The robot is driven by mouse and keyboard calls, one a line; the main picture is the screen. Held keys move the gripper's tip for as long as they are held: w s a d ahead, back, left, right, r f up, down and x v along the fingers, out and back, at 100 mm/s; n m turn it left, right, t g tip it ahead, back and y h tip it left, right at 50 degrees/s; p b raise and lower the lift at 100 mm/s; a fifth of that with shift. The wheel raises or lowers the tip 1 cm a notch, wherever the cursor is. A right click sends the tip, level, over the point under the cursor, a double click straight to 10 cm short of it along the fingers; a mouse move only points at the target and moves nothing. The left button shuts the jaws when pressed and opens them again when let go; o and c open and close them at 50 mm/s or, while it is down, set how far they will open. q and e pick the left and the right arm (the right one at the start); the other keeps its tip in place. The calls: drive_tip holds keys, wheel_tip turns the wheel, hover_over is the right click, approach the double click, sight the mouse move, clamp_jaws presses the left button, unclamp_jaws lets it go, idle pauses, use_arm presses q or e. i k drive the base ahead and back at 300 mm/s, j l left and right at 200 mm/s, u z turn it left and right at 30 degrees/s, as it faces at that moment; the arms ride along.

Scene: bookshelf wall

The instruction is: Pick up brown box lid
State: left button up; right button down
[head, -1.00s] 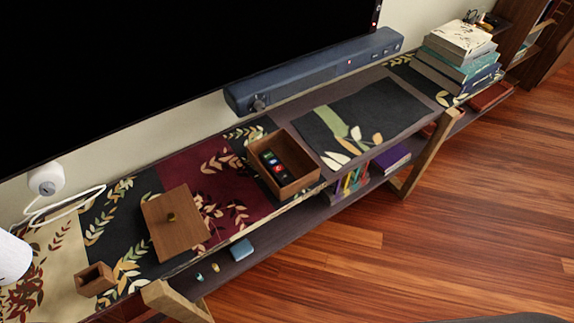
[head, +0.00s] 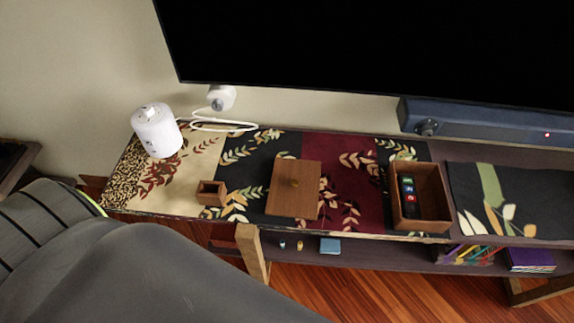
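Neither of my grippers shows in the head view.
A small wooden cup-like box (head: 211,193) stands left of the lid. A white cylinder (head: 157,131) and a white round device (head: 221,97) with a cable are further left. A blue soundbar (head: 488,123) and a large black screen (head: 380,45) are behind. Grey furniture (head: 130,265) fills the lower left.

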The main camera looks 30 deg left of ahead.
sight(293, 192)
drive_tip(key=u, duration=0.75)
drive_tip(key=j+z, duration=0.45)
